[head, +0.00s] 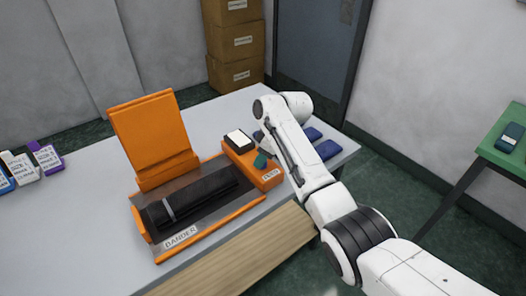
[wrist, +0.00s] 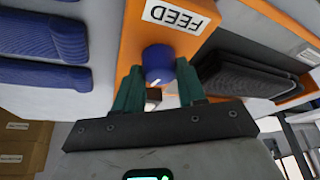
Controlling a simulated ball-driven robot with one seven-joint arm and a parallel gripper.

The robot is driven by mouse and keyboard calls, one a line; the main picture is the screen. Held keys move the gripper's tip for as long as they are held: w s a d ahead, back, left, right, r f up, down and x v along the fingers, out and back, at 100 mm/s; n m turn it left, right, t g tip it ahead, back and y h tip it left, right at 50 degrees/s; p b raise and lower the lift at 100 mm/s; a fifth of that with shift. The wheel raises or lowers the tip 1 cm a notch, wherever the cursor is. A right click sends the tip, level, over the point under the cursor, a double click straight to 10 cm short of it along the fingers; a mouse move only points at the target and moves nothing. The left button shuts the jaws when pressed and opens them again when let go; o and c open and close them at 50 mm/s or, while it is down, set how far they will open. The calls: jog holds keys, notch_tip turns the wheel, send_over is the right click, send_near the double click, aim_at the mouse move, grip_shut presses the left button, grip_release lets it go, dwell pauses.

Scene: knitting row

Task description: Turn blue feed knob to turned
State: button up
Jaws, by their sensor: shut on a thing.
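The blue feed knob (wrist: 158,63) sits on an orange box (wrist: 130,40) beside a white label reading FEED (wrist: 181,14) in the wrist view. My gripper (wrist: 158,82) has its two green fingers on either side of the knob, shut on it. In the head view my gripper (head: 262,160) is at the orange feed box (head: 268,179), and the knob is hidden there behind my arm and fingers. The knob's turn position is hard to tell; a small white mark shows at its lower edge.
An orange machine with a raised lid (head: 152,130) and a label reading BANDER holds a dark roll (head: 200,194) to the left. Dark blue folded items (head: 327,149) lie behind my arm. A green table (head: 505,150) stands at right. Cardboard boxes (head: 235,42) are stacked behind.

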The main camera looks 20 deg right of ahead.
jog(key=m+p, duration=0.1)
jog(key=m+t+h+p, duration=0.1)
jog(key=m, duration=0.1)
jog(key=shift+s+a+r+m, duration=0.1)
jog(key=shift+a+r+m, duration=0.05)
jog(key=shift+m, duration=0.15)
jog(key=m, duration=0.1)
jog(key=m+h+p, duration=0.1)
jog(key=m, duration=0.1)
jog(key=shift+a+m+t+h, duration=0.1)
jog(key=shift+m+t+h, duration=0.2)
jog(key=m, duration=0.2)
jog(key=m+h, duration=0.1)
jog(key=m, duration=0.1)
jog(key=shift+a+f+h, duration=0.1)
jog(key=shift+f+h, duration=0.1)
jog(key=shift+h, duration=0.1)
jog(key=shift+m+h+b, duration=0.6)
jog(key=shift+m, duration=1.2)
jog(key=o, duration=1)
jog(key=shift+o, duration=0.2)
jog(key=v, duration=1)
jog(key=shift+a+r+b, duration=0.15)
jog(key=shift+r+b, duration=0.2)
jog(key=shift+r, duration=0.15)
